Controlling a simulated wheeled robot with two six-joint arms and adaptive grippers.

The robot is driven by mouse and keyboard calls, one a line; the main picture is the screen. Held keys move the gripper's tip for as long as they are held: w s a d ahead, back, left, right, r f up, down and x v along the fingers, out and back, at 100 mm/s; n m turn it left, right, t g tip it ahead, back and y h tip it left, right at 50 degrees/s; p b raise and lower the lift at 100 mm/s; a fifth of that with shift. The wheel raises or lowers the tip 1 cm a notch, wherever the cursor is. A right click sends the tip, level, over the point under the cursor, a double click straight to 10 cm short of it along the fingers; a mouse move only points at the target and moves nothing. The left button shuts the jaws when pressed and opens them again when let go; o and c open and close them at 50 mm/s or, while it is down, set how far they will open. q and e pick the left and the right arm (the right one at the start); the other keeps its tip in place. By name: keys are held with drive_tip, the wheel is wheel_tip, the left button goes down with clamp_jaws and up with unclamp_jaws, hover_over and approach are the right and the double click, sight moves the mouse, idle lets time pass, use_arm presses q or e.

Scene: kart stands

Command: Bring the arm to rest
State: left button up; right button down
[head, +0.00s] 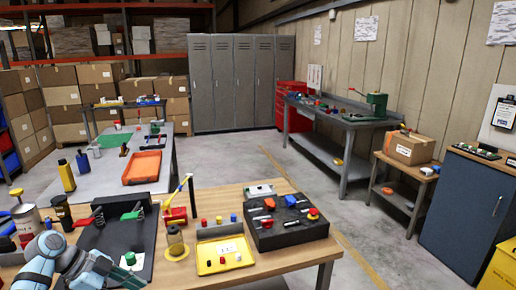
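One of my arms comes in from the lower left, pale blue and grey. Its dark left gripper (122,275) is low over the near edge of a black mat or tray (142,240) on the wooden workbench (215,199). A small green knob-like piece (130,258) shows right beside the gripper; I cannot tell whether they touch. The fingers are small and dark against the black surface, so their opening is unclear. My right gripper is not in view.
A yellow tray (206,268) with small coloured pieces and a black block (262,239) holding coloured parts stand to the right. Cans and bottles crowd the left. Open floor (300,170) lies beyond the bench's right edge.

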use_arm(q)
drive_tip(key=w+d+f+n+t+h, duration=0.1)
drive_tip(key=d+f+n+t+h, duration=0.1)
drive_tip(key=d+f+t+h, duration=0.5)
drive_tip(key=s+a+f+n+t+y, duration=0.1)
drive_tip(key=s+f+n+t+y, duration=0.25)
drive_tip(key=f, duration=0.55)
drive_tip(key=s+a+f+n+y, duration=0.2)
drive_tip(key=f+n+y, duration=0.3)
drive_tip(key=f+y, duration=0.3)
drive_tip(key=s+a+f+n+g+y, duration=0.2)
drive_tip(key=s+f+g, duration=0.1)
drive_tip(key=s+f, duration=0.7)
drive_tip(key=s+d+f+n+g, duration=0.1)
drive_tip(key=s+f+g, duration=0.2)
drive_tip(key=s, duration=0.7)
drive_tip(key=s+d+f+g+y, duration=0.1)
drive_tip(key=s+f, duration=0.4)
drive_tip(key=s, duration=0.5)
drive_tip(key=s+d+f+n+g, duration=0.1)
drive_tip(key=s+f+g, duration=0.3)
drive_tip(key=s, duration=0.7)
drive_tip(key=shift+d+n+g, duration=0.35)
drive_tip(key=shift+d+g, duration=0.2)
drive_tip(key=shift+d, duration=0.25)
